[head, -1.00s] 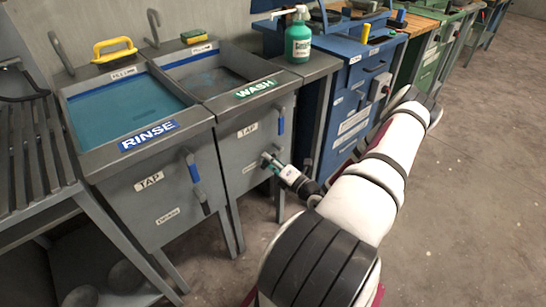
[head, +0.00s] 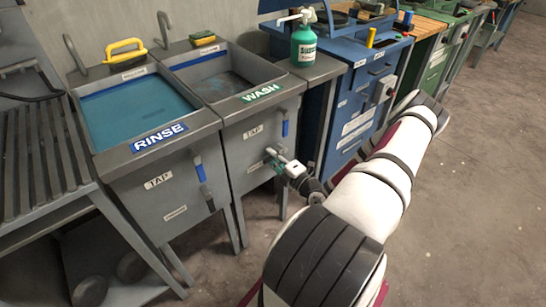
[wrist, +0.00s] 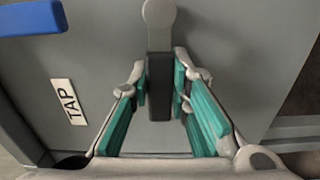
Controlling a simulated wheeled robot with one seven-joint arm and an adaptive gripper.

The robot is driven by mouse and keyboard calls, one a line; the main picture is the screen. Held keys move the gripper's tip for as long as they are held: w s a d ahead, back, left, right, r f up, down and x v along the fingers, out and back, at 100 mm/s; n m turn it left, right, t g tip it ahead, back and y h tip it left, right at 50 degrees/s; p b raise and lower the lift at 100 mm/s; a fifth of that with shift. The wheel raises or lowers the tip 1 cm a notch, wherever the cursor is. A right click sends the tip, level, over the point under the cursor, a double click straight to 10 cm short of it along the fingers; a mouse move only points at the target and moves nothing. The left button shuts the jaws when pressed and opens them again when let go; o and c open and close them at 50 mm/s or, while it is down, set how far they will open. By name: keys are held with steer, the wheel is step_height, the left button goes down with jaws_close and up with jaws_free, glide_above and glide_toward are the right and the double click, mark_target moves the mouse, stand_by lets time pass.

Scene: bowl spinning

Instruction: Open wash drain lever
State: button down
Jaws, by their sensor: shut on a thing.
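The wash drain lever has a grey pivot arm and a dark grip (wrist: 159,88) in the wrist view. My gripper (wrist: 160,78) has its green-padded fingers on both sides of the grip and is shut on it. In the head view my gripper (head: 271,156) is at the lower right of the front panel of the wash sink (head: 233,160). There my fingers hide most of the drain lever. The wash basin (head: 228,82) holds greyish liquid.
A blue wash tap handle (head: 285,124) is just above my gripper; its blue grip (wrist: 30,18) also shows in the wrist view. The rinse sink (head: 150,195) stands to the left. A blue cabinet (head: 350,115) stands to the right. Bare floor lies in front.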

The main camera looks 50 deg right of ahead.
steer(key=c, duration=1.5)
jaws_free()
steer(key=v, duration=1.2)
